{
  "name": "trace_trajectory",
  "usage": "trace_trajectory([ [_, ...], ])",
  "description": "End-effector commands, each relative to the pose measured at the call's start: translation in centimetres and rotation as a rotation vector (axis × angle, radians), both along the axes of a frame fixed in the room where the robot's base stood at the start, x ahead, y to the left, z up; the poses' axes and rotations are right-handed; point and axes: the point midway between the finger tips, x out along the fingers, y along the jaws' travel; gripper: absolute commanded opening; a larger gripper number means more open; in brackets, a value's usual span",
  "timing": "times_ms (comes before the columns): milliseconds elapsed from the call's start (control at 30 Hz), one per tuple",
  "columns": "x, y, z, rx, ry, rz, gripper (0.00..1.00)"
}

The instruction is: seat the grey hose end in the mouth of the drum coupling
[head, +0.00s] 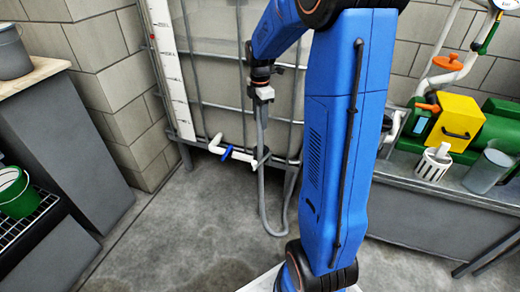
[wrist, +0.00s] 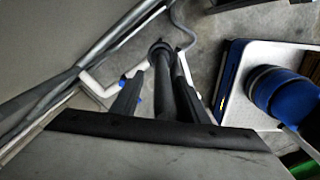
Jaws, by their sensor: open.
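In the head view my gripper (head: 264,92) is raised in front of the tank frame, with the grey hose (head: 262,130) hanging straight below it. The hose loops near the floor and rises again at the right. In the wrist view my gripper (wrist: 157,88) is open. The hose's dark straight length (wrist: 171,92) lies between the fingers, nearer the right one, and runs away to a dark ring. I cannot tell whether the fingers touch it. The hose end is partly hidden by my gripper. I cannot make out the drum coupling in either view.
A caged tank (head: 225,75) stands behind my arm. Its white outlet pipe (head: 238,155) has a blue handle, close to the hose. A grey bench (head: 430,215) at right carries a yellow box (head: 458,122). A green bucket (head: 18,192) is at left. The floor between is clear.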

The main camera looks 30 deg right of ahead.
Motion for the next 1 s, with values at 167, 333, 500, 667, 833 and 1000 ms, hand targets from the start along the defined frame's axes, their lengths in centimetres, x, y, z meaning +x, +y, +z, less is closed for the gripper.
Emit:
trace_trajectory([
  [167,-0.1,0.0,-3.3,0.001,0.003,0.000,0.41],
  [333,-0.1,0.0,-5.9,0.000,0.002,-0.001,0.41],
  [500,-0.1,0.0,-7.2,0.000,0.001,-0.001,0.41],
  [667,-0.1,-0.1,-8.2,0.000,0.001,-0.001,0.41],
  [833,-0.3,-0.2,-10.6,0.001,0.004,-0.001,0.41],
  [1000,-0.2,-0.2,-12.2,0.000,0.001,-0.001,0.41],
])
